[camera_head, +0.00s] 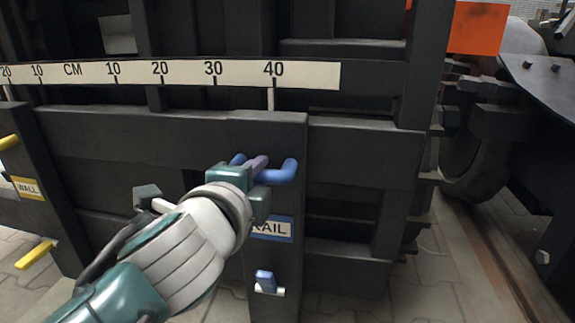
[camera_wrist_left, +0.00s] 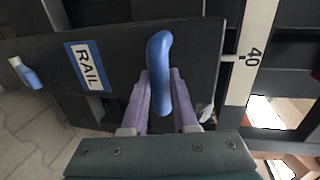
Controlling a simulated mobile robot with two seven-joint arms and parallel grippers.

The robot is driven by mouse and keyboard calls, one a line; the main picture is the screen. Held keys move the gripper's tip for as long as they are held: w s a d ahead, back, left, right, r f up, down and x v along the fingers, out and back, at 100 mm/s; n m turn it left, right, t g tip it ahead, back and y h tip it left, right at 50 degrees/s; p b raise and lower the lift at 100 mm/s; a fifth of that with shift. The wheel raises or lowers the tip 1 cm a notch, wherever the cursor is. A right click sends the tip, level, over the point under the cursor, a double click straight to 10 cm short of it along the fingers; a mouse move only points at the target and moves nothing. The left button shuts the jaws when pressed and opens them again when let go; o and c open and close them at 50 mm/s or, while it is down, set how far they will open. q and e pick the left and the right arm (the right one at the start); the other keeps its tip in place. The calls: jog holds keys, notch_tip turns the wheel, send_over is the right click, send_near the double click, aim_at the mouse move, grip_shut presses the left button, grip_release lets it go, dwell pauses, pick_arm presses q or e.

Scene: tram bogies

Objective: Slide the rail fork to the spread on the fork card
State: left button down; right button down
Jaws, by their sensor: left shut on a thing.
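The rail fork (camera_head: 268,135) is a dark upright plate with a blue RAIL label (camera_head: 272,229) and a blue bar handle (camera_head: 287,172). Its pale pointer (camera_head: 271,99) stands at about 40 on the white centimetre scale (camera_head: 188,73). My left gripper (camera_head: 257,167) is shut on the blue handle, partly covering it and the label. In the left wrist view the handle (camera_wrist_left: 160,45) runs between the two purple fingers, and the scale (camera_wrist_left: 252,50) shows 40. I cannot make out the fork card in either view. My right gripper is not in view.
The wall fork (camera_head: 40,215) with yellow handles stands at the left. A small blue knob (camera_head: 265,280) sits low on the rail fork. Dark crossbars (camera_head: 365,150) continue to its right. A wheel (camera_head: 480,160) and an orange panel (camera_head: 476,28) lie beyond.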

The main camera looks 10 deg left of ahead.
pick_arm(q)
jog(key=shift+d, duration=0.2)
jog(key=c, duration=0.7)
grip_release()
jog(key=shift+a, duration=0.1)
jog(key=shift+s+r, duration=0.1)
jog(key=shift+s, duration=0.1)
jog(key=shift+p+v, duration=2.15)
jog(key=shift+v, duration=2.6)
